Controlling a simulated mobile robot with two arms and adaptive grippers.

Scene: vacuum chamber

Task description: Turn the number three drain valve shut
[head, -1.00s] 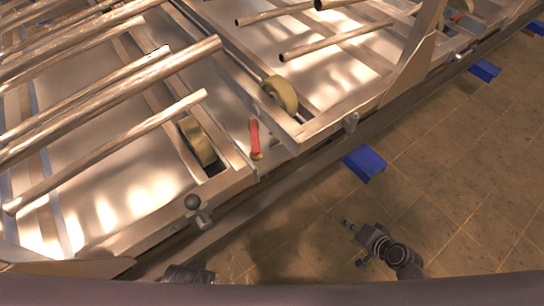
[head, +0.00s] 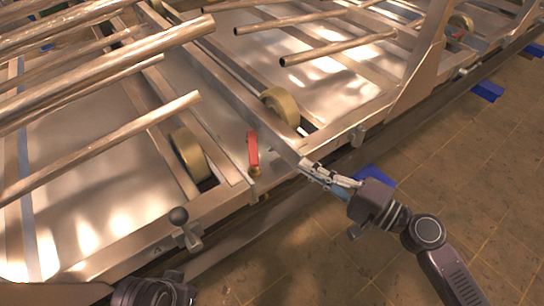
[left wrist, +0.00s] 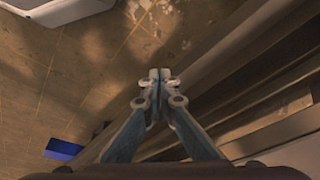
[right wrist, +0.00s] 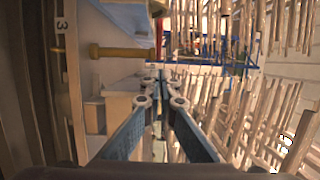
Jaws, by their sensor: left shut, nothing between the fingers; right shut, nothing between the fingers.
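The drain valve has a red lever handle (head: 252,148) on a brass body (head: 254,171), set near the frame's front edge; the lever stands roughly upright in the head view. In the right wrist view a label reading 3 (right wrist: 61,25) shows at the left, beside a brass rod-like part (right wrist: 120,52). My right gripper (head: 306,166) is shut and empty, to the right of the red handle and apart from it. Its fingers also show in the right wrist view (right wrist: 161,80). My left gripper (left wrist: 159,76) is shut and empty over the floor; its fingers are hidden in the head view.
Metal tubes (head: 110,65) jut over the frame, and cream rollers (head: 188,153) sit in it. A dark-knobbed fitting (head: 180,217) is on the front edge at the left, a small clamp (head: 357,135) at the right. Blue blocks (head: 487,91) lie by the open tiled floor.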

